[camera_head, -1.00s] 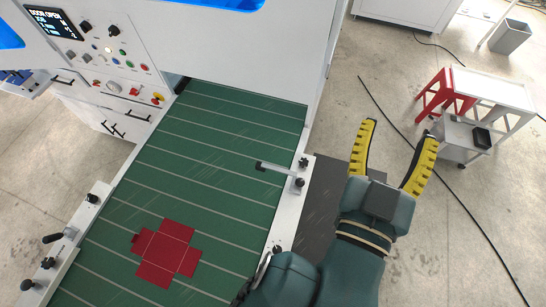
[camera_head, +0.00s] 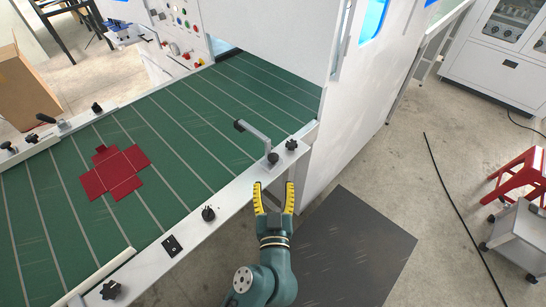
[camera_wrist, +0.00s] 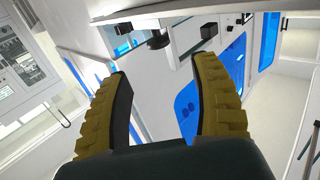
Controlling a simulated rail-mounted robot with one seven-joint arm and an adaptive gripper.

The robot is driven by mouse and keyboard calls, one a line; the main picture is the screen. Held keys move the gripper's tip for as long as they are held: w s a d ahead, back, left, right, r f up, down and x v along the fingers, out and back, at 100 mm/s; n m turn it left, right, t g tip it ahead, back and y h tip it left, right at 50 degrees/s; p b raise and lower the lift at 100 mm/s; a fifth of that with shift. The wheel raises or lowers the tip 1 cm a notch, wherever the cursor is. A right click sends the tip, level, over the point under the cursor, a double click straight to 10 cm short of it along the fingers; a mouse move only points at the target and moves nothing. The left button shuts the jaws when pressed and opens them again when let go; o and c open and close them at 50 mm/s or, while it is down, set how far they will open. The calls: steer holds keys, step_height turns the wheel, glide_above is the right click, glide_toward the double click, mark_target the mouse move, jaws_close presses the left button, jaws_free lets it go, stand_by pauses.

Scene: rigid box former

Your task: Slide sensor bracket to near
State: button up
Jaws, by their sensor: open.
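The sensor bracket (camera_head: 253,133) is a grey L-shaped arm reaching over the green belt from the near side rail, with a black knob (camera_head: 273,158) at its base. My gripper (camera_head: 273,192) is open and empty, with two yellow ribbed fingers. It is just on the near side of the rail, below the bracket's knob in the head view and apart from it. In the wrist view my open gripper (camera_wrist: 162,75) has nothing between its fingers. A dark knob (camera_wrist: 158,41) shows beyond the fingertips there; I cannot tell for certain which knob it is.
A red cross-shaped blank (camera_head: 115,172) lies flat on the green belt (camera_head: 190,140). Other black knobs (camera_head: 208,214) stand along the near rail (camera_head: 190,222). The white machine housing (camera_head: 320,170) rises to the right of the bracket. A dark floor mat (camera_head: 350,250) lies below.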

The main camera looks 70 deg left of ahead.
mark_target(273, 162)
steer(key=x, duration=1)
steer(key=shift+w+a, duration=0.2)
steer(key=shift+a, duration=0.05)
